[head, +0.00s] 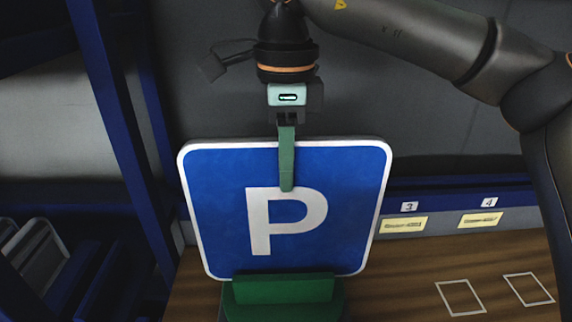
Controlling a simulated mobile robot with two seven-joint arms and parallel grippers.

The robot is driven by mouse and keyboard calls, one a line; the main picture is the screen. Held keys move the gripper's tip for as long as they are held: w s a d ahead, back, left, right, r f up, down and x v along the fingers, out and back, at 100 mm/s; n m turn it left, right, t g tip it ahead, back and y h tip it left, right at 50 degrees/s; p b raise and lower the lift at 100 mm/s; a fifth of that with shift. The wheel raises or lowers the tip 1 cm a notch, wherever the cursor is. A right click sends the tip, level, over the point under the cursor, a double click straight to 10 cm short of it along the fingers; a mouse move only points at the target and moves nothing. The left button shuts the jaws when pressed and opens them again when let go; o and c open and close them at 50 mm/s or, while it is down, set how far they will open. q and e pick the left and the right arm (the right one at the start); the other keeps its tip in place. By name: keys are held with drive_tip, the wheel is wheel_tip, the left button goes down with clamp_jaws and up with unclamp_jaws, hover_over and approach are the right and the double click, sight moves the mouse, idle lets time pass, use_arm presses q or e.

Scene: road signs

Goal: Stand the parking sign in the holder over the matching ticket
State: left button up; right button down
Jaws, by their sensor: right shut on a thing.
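The parking sign (345,210) is a blue square plate with a white border and a white P, facing me and upright with a very slight tilt. My right gripper (287,186) comes down from above and is shut on its top edge, one green finger lying over the front face. The sign's lower edge meets a green holder (284,290) on the wooden table; whether it is fully seated in the slot is hidden by the holder's front. Yellow tickets (404,224) and (480,220) are under numbers 3 and 4; their print is unreadable. Any ticket behind the sign is hidden. My left gripper is out of view.
White square outlines (460,297) mark the wooden table (405,270) at the right, which is bare there. A blue rack post (110,110) rises at the left, with pale panels (38,262) in the rack below. A grey wall closes the back.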

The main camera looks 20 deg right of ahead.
drive_tip(key=shift+r+p, duration=2.7)
drive_tip(key=shift+r, duration=0.6)
